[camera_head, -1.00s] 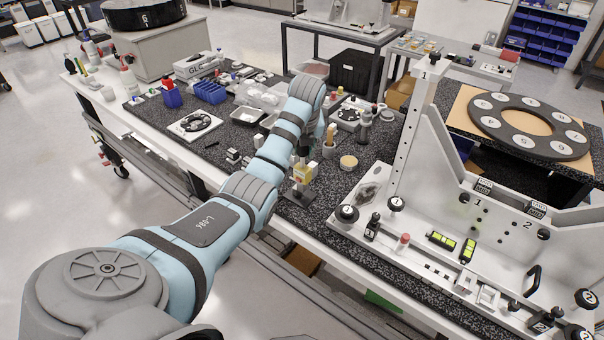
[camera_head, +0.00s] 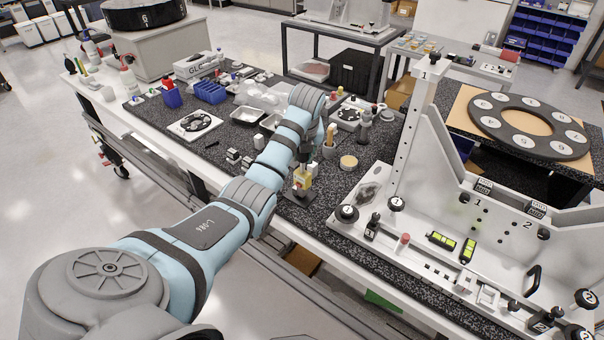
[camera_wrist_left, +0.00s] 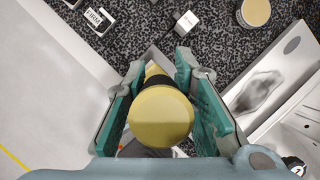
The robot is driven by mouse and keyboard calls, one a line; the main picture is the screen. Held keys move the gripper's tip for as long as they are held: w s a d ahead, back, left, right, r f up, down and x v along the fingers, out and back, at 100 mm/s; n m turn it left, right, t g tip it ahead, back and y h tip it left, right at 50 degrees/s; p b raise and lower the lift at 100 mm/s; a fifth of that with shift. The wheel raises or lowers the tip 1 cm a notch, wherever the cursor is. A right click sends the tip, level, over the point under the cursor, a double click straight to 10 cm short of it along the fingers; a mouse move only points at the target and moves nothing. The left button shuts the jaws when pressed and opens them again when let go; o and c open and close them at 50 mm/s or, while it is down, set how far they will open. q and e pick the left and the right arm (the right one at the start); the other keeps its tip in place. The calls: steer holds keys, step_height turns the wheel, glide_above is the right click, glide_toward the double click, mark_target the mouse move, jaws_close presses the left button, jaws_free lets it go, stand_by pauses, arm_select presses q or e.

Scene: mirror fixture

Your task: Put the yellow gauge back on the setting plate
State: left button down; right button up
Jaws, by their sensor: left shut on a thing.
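The yellow gauge (camera_head: 302,181) is in my left gripper (camera_head: 307,163), close above or on a dark plate (camera_head: 297,198) at the front edge of the speckled bench top. I take this dark plate for the setting plate; whether the gauge touches it I cannot tell. In the left wrist view, the gauge's round yellow end (camera_wrist_left: 160,117) sits between the teal finger pads of the left gripper (camera_wrist_left: 166,88), which is shut on it. The gauge hides most of what lies below it. My right gripper is not in view.
The white mirror fixture (camera_head: 395,243) with knobs and levels stands to the right of the gripper. A round tan disc (camera_head: 348,162) and a wooden-handled tool (camera_head: 329,142) are close by. Small blocks (camera_head: 240,158) and trays lie left of and behind my arm.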

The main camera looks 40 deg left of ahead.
mark_target(303, 177)
arm_select(q)
steer(key=shift+f, duration=0.5)
steer(key=c, duration=1.3)
jaws_free()
steer(key=v, duration=0.7)
steer(key=shift+s+d+r, duration=0.1)
steer(key=shift+r, duration=0.15)
